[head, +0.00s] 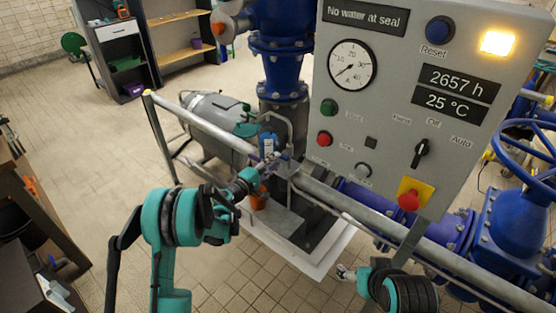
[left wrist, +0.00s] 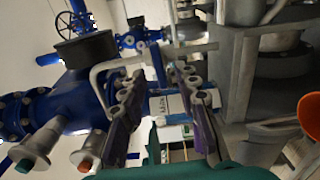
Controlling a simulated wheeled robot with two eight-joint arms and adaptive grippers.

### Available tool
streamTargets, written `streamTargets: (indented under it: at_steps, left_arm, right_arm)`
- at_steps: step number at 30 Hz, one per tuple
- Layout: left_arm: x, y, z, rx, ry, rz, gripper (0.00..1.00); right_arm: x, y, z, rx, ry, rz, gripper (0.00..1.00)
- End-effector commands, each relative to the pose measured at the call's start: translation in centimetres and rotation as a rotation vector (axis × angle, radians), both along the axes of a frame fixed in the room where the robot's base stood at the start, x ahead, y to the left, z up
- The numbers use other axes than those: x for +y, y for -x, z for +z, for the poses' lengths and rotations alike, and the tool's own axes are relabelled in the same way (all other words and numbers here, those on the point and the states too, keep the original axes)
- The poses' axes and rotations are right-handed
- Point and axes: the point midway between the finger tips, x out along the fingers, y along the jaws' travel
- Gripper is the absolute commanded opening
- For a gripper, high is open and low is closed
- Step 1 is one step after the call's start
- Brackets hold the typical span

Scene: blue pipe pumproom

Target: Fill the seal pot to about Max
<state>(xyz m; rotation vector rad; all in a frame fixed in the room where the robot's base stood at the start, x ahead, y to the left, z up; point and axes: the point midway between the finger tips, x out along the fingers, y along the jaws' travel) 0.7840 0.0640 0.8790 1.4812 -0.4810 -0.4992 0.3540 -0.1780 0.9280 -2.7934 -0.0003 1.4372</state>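A small blue-and-white container (head: 268,143), which looks like the seal pot, stands by the rail below the panel. Its level and any Max mark are too small to read. My left gripper (head: 272,160) is just in front of it. In the left wrist view my left gripper (left wrist: 158,75) has its two fingers apart, with a white-and-blue labelled thing (left wrist: 174,104) seen between them; contact cannot be told. An orange vessel (head: 259,199) sits low behind my left forearm; an orange rim (left wrist: 311,116) shows in the left wrist view. My right gripper (head: 345,272) shows only partly, at the lower right.
A grey rail (head: 205,128) crosses in front of the pump and motor (head: 212,112). The control panel (head: 385,100) reads "No water at seal" with a lit yellow lamp (head: 498,43). Blue pipes and a handwheel (head: 525,140) stand right. The tiled floor at left is clear.

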Motion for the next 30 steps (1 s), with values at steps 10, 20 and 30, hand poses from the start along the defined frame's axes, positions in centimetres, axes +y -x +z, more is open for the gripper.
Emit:
streamTargets:
  at_steps: [10, 20, 30]
  left_arm:
    - [4.4, 5.9, 0.0, 0.000, 0.000, 0.002, 0.31]
    - [5.4, 7.5, 0.0, -0.001, -0.001, -0.001, 0.31]
    - [5.4, 7.5, 0.0, 0.000, -0.001, -0.001, 0.31]
  right_arm:
    - [0.0, 0.0, 0.0, 0.000, 0.000, 0.000, 0.76]
    - [0.0, 0.0, 0.0, 0.000, 0.000, 0.000, 0.76]
    - [0.0, 0.0, 0.0, 0.000, 0.000, 0.000, 0.76]
